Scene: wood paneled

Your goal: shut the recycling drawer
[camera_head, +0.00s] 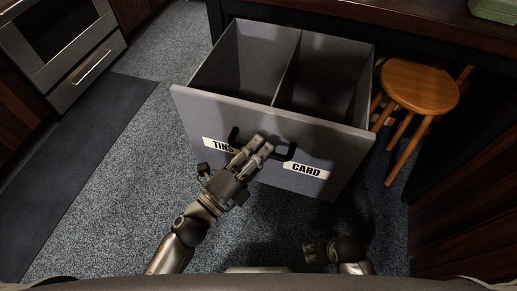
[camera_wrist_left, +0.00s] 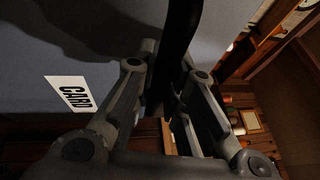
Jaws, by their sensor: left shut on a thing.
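The grey recycling drawer (camera_head: 190,110) stands pulled out from under the dark counter in the head view. It has two empty-looking compartments and a front with labels "TINS" and "CARD" (camera_head: 306,169). A black bar handle (camera_head: 285,155) runs across the front between the labels. My left gripper (camera_head: 262,146) is at the middle of the handle, shut on it. The left wrist view shows the dark handle (camera_wrist_left: 180,40) between the fingers, with the CARD label (camera_wrist_left: 72,94) to the left. My right gripper (camera_head: 318,251) is low at the bottom of the head view, apart from the drawer; its jaws are unclear.
A round wooden stool (camera_head: 420,86) stands right of the drawer, close to its side. An oven (camera_head: 65,45) is at the upper left, with a dark mat (camera_head: 80,150) in front. Speckled carpet lies clear left of the drawer. A green item (camera_head: 493,10) sits on the counter.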

